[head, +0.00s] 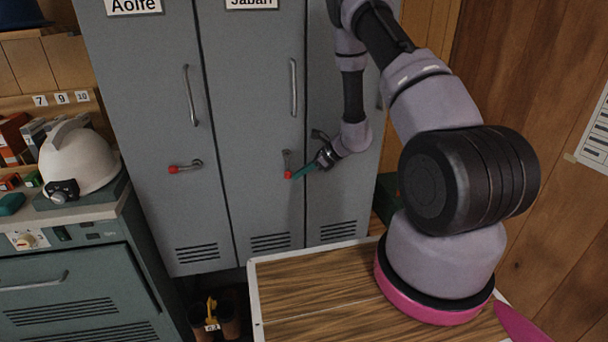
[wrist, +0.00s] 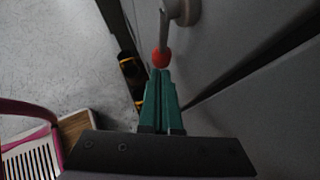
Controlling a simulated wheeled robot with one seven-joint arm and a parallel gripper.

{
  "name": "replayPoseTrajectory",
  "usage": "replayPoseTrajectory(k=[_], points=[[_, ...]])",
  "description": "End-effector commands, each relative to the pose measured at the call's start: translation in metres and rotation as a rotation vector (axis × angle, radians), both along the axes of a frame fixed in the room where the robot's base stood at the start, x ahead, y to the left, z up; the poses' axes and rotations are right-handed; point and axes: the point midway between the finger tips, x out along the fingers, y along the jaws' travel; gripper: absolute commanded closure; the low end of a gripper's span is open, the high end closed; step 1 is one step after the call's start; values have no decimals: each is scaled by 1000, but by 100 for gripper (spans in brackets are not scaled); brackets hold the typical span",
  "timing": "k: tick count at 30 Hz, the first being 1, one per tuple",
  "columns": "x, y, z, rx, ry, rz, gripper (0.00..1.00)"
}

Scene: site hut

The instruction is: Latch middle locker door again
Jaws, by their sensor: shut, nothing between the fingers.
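The middle locker door (head: 252,110) is grey with a partly cut-off name label. It looks flush with its neighbours; I cannot tell if it is slightly ajar. Its latch lever (head: 286,158) hangs down, ending in a red knob (head: 288,174). In the wrist view the lever (wrist: 165,25) and red knob (wrist: 160,58) lie just beyond my fingertips. My gripper (head: 296,174), with teal fingers, is shut and empty, its tips at the knob. Whether they touch it I cannot tell. In the wrist view the shut fingers (wrist: 160,75) point at the knob.
The left locker's lever (head: 186,166) lies sideways, its red knob to the left. A vertical pull handle (head: 293,88) is above the middle latch. The right locker (head: 335,205) is partly behind my arm. A wood-topped surface (head: 310,290) is below. A white helmet (head: 77,160) sits at left.

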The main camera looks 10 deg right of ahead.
Motion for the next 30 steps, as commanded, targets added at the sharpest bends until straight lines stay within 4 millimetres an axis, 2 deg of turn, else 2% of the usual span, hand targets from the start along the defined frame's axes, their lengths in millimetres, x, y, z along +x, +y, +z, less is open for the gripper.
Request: replayPoseTrajectory(k=[23, 30], points=[[0, 5, -3, 93, 0, 0, 100], [0, 10, -7, 184, 2, -3, 100]])
